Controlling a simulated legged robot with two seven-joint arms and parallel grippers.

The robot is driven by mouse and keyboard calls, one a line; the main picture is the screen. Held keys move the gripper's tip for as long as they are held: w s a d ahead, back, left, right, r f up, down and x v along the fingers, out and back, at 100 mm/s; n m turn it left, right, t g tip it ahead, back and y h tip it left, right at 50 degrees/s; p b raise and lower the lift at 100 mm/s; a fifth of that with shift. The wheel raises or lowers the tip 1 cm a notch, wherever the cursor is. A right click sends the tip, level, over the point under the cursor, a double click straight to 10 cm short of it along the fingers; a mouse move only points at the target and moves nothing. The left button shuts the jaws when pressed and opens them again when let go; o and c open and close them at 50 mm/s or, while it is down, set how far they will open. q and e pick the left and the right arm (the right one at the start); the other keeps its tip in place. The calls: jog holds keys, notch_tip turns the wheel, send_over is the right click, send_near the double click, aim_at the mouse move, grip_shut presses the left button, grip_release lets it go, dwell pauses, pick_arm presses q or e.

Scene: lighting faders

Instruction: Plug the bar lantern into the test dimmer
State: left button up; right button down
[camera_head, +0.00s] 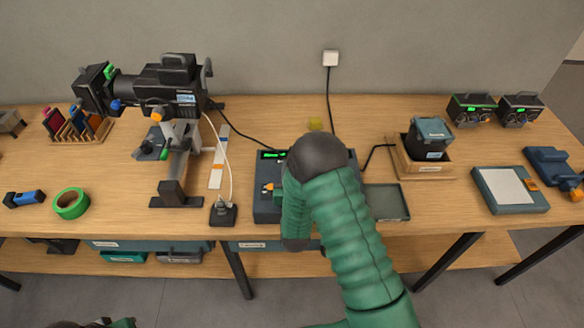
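A black stage lantern (175,85) stands on a grey stand at the left of the table, and I take it for the bar lantern. A black cable runs from it rightward to behind a dark box with a green display, likely the test dimmer (264,208). A thin white cable drops from the lantern to a small black plug or block (223,214) standing left of that box. My green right arm covers much of the box. Its gripper is hidden behind the arm. My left gripper is not visible; only a bit of dark and green shows at the bottom left edge.
A wooden tray (428,170) holds a dark boxy unit (430,138). Two small units with green displays (470,108) stand at the back right. A flat panel (510,188) lies right. Green tape (71,203) and a colour rack (78,128) are left. A wall socket (330,58) is behind.

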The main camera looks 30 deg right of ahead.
jog(key=shift+f+b, duration=0.55)
jog(key=shift+b, duration=0.05)
dwell(0.6)
jog(key=shift+f+b, duration=0.3)
dwell(0.6)
jog(key=c, duration=0.9)
grip_release()
jog(key=shift+c, duration=0.2)
